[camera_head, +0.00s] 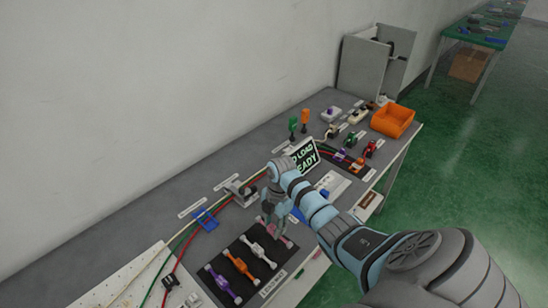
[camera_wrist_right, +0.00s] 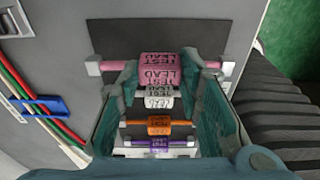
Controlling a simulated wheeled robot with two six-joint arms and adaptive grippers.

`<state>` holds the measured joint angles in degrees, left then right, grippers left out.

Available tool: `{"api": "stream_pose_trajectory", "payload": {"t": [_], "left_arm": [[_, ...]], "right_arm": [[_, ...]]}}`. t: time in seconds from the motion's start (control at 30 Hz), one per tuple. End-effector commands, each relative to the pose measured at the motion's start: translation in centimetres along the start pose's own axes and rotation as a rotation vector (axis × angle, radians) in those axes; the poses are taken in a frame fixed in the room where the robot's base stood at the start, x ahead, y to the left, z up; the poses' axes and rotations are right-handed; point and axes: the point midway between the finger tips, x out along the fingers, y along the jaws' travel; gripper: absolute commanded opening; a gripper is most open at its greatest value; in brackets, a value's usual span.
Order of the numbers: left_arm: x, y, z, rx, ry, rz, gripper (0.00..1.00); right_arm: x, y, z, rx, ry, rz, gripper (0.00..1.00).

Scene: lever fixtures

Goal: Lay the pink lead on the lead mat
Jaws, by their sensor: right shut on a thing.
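My right gripper (camera_head: 278,232) is shut on the pink lead (camera_wrist_right: 160,70), gripping its block marked TEST LEAD; it also shows in the wrist view (camera_wrist_right: 158,85). In the head view only parts of the pink lead (camera_head: 289,242) show beside the fingers. The lead lies over the far end of the black lead mat (camera_wrist_right: 110,36), and I cannot tell whether it touches it. White (camera_wrist_right: 158,101), orange (camera_wrist_right: 158,127) and purple (camera_wrist_right: 160,143) leads lie roughly parallel on the mat (camera_head: 247,259). My left gripper is not in view.
Red and green cables run along the bench past a blue clip (camera_head: 205,219). A sign reading LOAD READY (camera_head: 303,155) stands behind my right wrist. An orange bin (camera_head: 392,120) and several small fixtures stand at the far end. A wall runs along the left.

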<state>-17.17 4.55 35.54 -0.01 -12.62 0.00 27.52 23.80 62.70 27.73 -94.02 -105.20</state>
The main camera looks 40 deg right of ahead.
Motion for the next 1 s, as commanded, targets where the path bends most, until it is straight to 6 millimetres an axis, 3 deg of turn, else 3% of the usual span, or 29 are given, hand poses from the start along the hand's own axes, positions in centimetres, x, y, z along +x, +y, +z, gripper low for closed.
{"api": "stream_pose_trajectory", "payload": {"t": [1.0], "left_arm": [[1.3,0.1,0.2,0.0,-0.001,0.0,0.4]], "right_arm": [[1.9,0.1,0.2,0.0,0.0,0.001,0.09]]}}
